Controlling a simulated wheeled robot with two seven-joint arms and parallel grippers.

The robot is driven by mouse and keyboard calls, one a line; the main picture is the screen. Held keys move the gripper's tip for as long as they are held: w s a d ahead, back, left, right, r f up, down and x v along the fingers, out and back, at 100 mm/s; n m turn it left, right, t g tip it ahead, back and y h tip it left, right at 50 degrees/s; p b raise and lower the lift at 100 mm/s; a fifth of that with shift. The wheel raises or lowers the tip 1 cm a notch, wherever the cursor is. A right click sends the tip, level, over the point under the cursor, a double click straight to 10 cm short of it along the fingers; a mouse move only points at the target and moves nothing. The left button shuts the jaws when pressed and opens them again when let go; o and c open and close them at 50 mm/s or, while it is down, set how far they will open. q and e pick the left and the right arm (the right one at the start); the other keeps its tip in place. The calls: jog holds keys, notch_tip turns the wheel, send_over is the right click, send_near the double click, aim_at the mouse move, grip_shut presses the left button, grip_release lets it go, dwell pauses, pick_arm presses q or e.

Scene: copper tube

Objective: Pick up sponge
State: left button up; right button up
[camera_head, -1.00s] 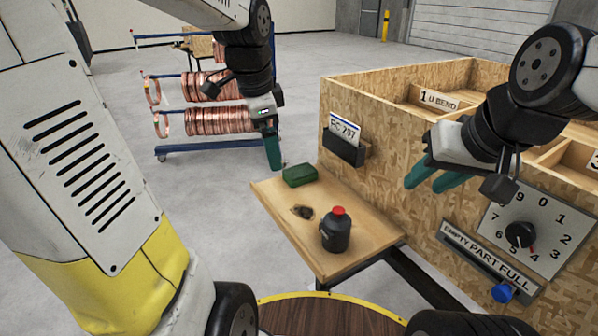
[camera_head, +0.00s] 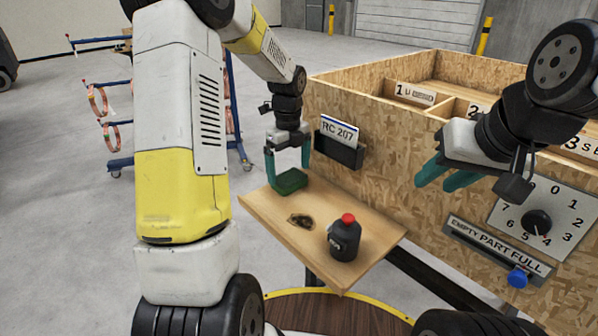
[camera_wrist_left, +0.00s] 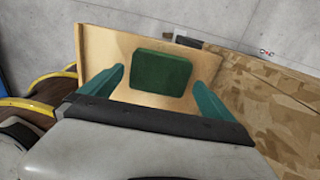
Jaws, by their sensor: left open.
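The sponge (camera_head: 290,181) is a dark green block lying at the far left end of a small wooden shelf (camera_head: 262,211). My left gripper (camera_head: 289,163) points down just above the sponge, its green fingers open to either side of it. In the left wrist view the sponge (camera_wrist_left: 161,74) lies flat between and beyond the two open fingertips (camera_wrist_left: 162,80); I cannot tell whether they touch it. My right gripper (camera_head: 440,176) hangs at the right, before the wooden crate, its fingers apart and nothing seen between them.
A dark bottle with a red cap (camera_head: 345,238) stands on the shelf, beside a dark stain (camera_head: 300,220). The chipboard crate (camera_head: 375,185) rises behind the shelf, with a black card holder (camera_head: 339,150) near the left arm. A copper coil rack (camera_head: 118,163) stands back left.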

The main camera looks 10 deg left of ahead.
aim_at(289, 177)
pick_arm(q)
notch_tip(289, 177, down, 2)
jog(key=c, duration=1.1)
jog(key=shift+c, duration=0.2)
jog(key=shift+r, duration=0.1)
notch_tip(289, 177, up, 10)
